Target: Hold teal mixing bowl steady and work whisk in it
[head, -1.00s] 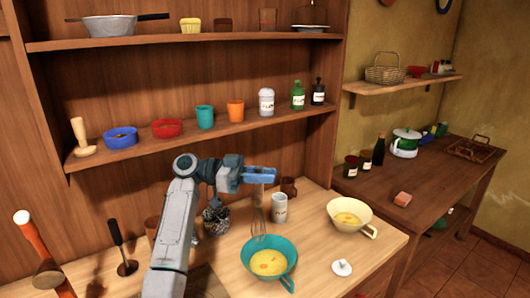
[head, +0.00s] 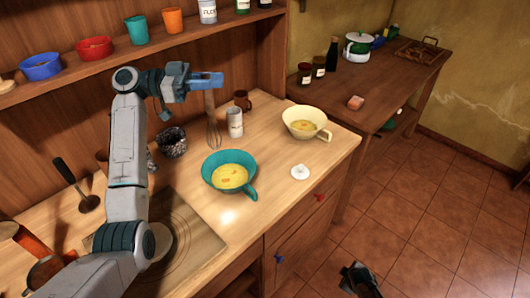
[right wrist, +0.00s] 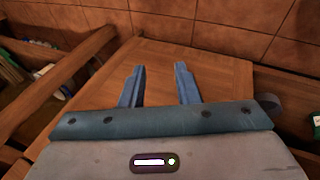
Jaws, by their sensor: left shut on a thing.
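The teal mixing bowl (head: 207,180) stands on the wooden counter in the head view, with yellow egg mixture in it and its handle towards the front right. My left gripper (head: 212,80) is shut on the handle of the whisk (head: 213,132), above and behind the bowl. The whisk hangs upright, wires down, just behind the bowl's far rim in the picture; whether it touches anything is unclear. My right gripper (right wrist: 158,82) shows in the right wrist view with its fingers apart and nothing between them. The bowl and whisk are not in that view.
A cream bowl (head: 297,115) with egg, a labelled canister (head: 235,124), a brown mug (head: 242,100) and a white lid (head: 300,172) stand around the bowl. The counter's front edge is close to the bowl.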

